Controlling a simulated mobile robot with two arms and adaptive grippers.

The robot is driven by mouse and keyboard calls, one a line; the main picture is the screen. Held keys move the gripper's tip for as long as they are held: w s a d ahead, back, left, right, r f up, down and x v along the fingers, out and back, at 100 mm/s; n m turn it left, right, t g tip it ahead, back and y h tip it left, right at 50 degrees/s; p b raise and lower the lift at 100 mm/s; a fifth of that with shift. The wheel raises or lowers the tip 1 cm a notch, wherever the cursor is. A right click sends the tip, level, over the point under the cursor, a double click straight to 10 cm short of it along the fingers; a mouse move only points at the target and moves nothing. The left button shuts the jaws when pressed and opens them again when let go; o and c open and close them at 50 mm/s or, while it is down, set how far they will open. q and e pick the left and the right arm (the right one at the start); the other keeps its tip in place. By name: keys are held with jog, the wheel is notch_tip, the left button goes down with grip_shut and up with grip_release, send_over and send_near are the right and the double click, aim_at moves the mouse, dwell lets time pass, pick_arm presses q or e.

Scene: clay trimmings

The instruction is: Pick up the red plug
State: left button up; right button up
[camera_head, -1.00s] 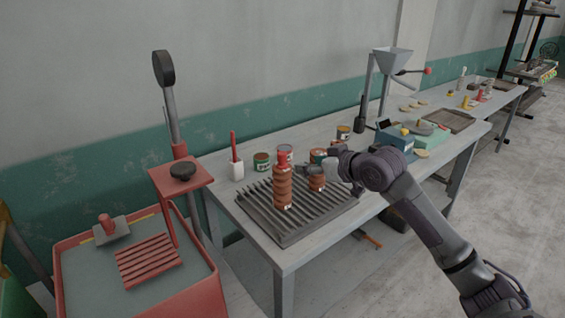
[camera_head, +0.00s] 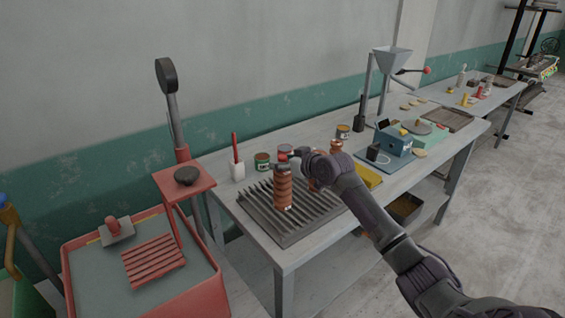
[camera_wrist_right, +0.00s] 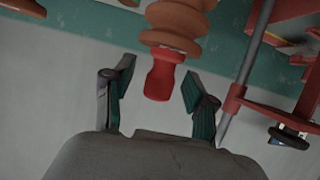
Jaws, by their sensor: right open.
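The red plug (camera_head: 285,148) sits on top of an upright brown ribbed piece (camera_head: 283,188), which stands on a grey slatted rack (camera_head: 261,224) on the table. In the right wrist view, the plug (camera_wrist_right: 162,80) shows between the two fingers of my right gripper (camera_wrist_right: 159,82), with a gap on each side. The ribbed piece also shows at the top of that view (camera_wrist_right: 172,40). In the head view, my right gripper (camera_head: 284,158) is open at the plug's height and partly hides it. My left gripper is not in view.
A second ribbed piece (camera_head: 313,184) stands close behind my right gripper, mostly hidden. A can (camera_head: 262,161) and a white holder with a red handle (camera_head: 237,169) stand behind the rack. A red stand (camera_head: 185,176) is to the left. A blue box (camera_head: 394,140) is to the right.

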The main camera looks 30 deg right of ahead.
jog(key=shift+w+f, duration=0.2)
jog(key=shift+w, duration=0.2)
jog(key=shift+s, duration=0.1)
jog(key=shift+c, duration=1.4)
jog(key=c, duration=0.8)
grip_shut()
jog(key=shift+r, duration=0.1)
